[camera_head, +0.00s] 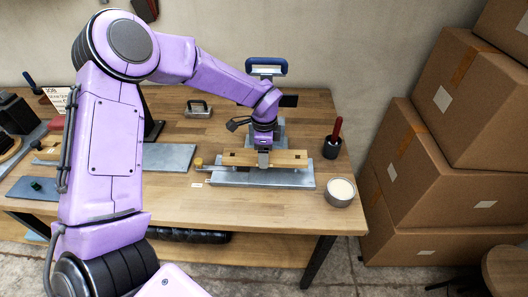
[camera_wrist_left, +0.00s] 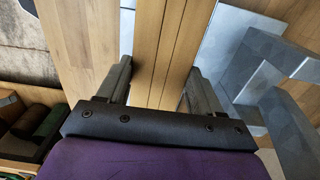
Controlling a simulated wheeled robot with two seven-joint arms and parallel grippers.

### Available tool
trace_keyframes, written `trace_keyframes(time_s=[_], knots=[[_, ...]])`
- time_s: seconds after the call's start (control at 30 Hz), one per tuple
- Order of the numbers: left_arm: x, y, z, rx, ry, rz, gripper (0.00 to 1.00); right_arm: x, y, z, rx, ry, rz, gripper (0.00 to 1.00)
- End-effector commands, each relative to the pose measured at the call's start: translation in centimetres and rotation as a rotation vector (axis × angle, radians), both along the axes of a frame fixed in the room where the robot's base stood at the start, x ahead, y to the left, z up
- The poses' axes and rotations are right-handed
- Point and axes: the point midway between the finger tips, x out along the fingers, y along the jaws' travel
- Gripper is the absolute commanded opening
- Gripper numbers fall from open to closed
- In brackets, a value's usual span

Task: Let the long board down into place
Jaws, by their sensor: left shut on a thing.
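The long board (camera_head: 291,159) is a light wooden piece lying crosswise over a grey metal base plate (camera_head: 240,180) on the workbench. My left gripper (camera_head: 263,161) comes down from above and is shut on the board near its middle. In the left wrist view the board (camera_wrist_left: 165,40) runs between the two dark fingers (camera_wrist_left: 158,80). The board looks level and close above the plate; I cannot tell whether it touches. The gripper hides the board's middle. My right gripper is not in view.
A blue-handled tool (camera_head: 266,66) stands behind the board. A dark cup with a red-handled tool (camera_head: 333,140) and a round tin (camera_head: 341,192) stand to the right. A grey metal block (camera_head: 198,109) lies behind left. Cardboard boxes (camera_head: 430,180) stack beyond the bench's right edge.

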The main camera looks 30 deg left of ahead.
Motion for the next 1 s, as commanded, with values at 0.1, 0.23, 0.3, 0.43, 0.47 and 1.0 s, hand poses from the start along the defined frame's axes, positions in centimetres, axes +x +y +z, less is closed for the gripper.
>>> trace_keyframes(time_s=[0.1, 0.23, 0.3, 0.43, 0.47, 1.0], knots=[[0.0, 0.0, -0.8, -0.001, -0.001, 0.0, 0.29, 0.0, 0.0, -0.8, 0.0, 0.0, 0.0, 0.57], [0.0, 0.0, -1.4, -0.001, -0.001, 0.0, 0.29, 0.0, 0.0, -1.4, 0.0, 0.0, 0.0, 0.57], [0.0, 0.0, -1.8, -0.001, -0.001, 0.0, 0.29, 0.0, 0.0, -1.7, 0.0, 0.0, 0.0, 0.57], [0.0, 0.0, -2.4, 0.001, -0.001, 0.0, 0.29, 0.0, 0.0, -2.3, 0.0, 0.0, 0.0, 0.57], [0.0, 0.0, -2.5, 0.001, -0.001, 0.0, 0.29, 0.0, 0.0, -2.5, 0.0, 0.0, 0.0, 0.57], [0.0, 0.0, -4.5, 0.0, 0.0, 0.0, 0.29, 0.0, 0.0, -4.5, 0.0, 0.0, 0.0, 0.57]])
